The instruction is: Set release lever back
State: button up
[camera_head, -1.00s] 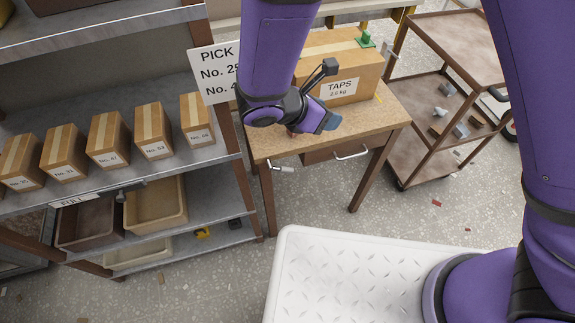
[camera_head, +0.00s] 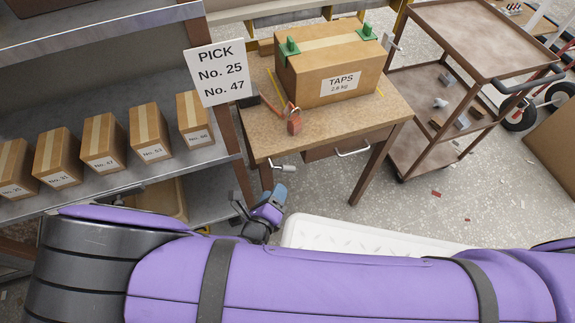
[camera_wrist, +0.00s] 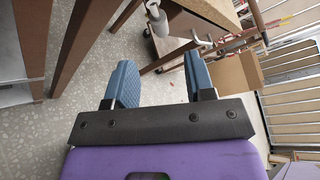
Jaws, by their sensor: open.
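A small metal lever with a pale cylindrical grip (camera_head: 285,167) sticks out at the left front of the wooden table, below its top (camera_head: 350,117). I take it to be the release lever. The pale grip also shows at the top of the wrist view (camera_wrist: 157,20), beyond my fingertips. My gripper (camera_head: 272,197) is below and slightly left of the lever in the head view, near a table leg. In the wrist view my gripper (camera_wrist: 160,80) has its two blue fingers apart, with only floor between them. My gripper does not touch the lever.
A drawer pull (camera_head: 352,152) sits right of the lever. A TAPS box (camera_head: 335,75) with green clamps and a reddish padlock-like item (camera_head: 294,124) are on the table. Shelves with boxes (camera_head: 150,130) stand left, a brown cart (camera_head: 475,40) right. A white platform (camera_head: 350,233) lies below.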

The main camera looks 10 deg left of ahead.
aim_at(286, 169)
jog(key=x, duration=1)
jog(key=shift+w+f, duration=0.15)
jog(key=shift+w, duration=0.2)
grip_shut()
